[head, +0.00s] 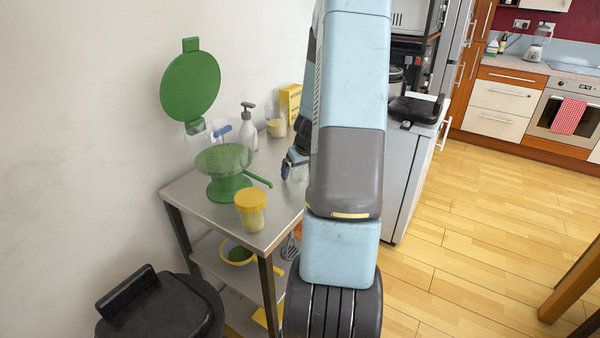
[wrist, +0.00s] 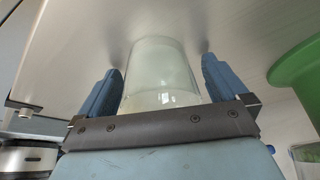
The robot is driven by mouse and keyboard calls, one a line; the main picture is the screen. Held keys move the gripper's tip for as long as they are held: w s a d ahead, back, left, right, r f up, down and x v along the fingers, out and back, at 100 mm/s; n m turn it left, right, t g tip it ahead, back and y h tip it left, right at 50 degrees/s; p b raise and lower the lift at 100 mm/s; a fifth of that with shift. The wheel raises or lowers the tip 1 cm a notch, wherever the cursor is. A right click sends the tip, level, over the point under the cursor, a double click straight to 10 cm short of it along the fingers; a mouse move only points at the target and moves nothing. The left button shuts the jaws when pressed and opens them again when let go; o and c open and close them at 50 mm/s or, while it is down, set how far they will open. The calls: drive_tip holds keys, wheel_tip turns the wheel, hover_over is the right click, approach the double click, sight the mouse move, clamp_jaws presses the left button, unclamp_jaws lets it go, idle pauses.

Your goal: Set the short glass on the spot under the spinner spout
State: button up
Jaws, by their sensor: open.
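A short clear glass (wrist: 162,72) stands on the steel table between the two blue fingers of my gripper (wrist: 161,66) in the wrist view. The fingers are open, with a gap on each side of the glass. In the head view my gripper (head: 290,165) is low over the table's right side, and my arm hides most of it and the glass. The green spinner (head: 226,187) with a clear bowl stands left of my gripper, its round green lid (head: 190,86) raised. A green arm, perhaps the spout (head: 258,180), points right from it. No marked spot under it is clear.
A yellow-lidded jar (head: 251,211) stands at the table's front edge (head: 262,247). A soap bottle (head: 248,126), a jar (head: 276,122) and a yellow box (head: 290,102) stand at the back. The wall borders the table's left side.

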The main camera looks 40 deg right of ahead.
drive_tip(key=shift+c, duration=0.5)
drive_tip(key=c, duration=1.2)
wheel_tip(320, 180, up, 18)
drive_tip(key=shift+d, duration=0.1)
